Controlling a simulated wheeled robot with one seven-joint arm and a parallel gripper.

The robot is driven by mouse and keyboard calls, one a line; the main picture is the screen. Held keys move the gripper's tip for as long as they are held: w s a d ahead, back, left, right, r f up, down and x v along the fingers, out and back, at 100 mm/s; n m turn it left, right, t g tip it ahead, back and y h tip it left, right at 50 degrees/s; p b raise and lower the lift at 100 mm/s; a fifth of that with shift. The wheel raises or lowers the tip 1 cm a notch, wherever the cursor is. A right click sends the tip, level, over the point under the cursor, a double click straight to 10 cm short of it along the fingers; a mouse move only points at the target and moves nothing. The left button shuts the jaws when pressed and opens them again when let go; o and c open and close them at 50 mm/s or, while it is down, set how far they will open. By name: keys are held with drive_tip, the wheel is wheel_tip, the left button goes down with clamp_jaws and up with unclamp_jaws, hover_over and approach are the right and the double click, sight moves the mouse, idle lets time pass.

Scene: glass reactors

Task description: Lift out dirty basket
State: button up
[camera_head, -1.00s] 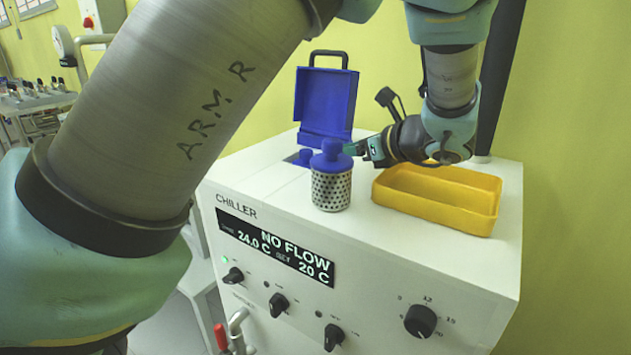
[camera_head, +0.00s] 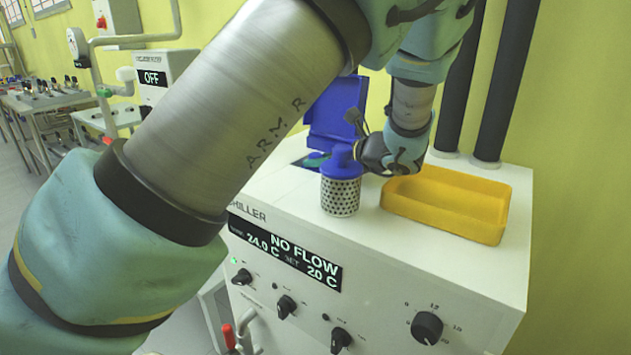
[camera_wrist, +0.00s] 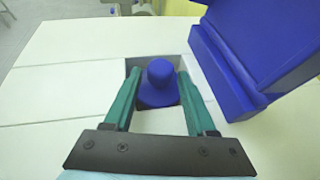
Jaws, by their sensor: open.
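A basket with a blue knob (camera_wrist: 160,73) sits in the square opening in the chiller top; only its blue top shows in the wrist view, its body is hidden. My gripper (camera_wrist: 157,80) is open, with one green finger on each side of this knob. I cannot tell whether the fingers touch it. In the head view my gripper reaches behind a second basket, which hides part of it. That second basket (camera_head: 341,194), perforated metal with a blue top, stands upright on the chiller top in front of the opening. I cannot tell dirt on either basket.
The blue lid (camera_head: 337,110) stands open behind the opening, close on the right in the wrist view (camera_wrist: 235,65). An empty yellow tray (camera_head: 446,217) is on the right of the chiller top (camera_head: 290,209). Two dark pipes (camera_head: 505,80) rise behind it.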

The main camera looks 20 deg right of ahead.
drive_tip(key=shift+c, duration=0.3)
clamp_jaws()
idle(1.0)
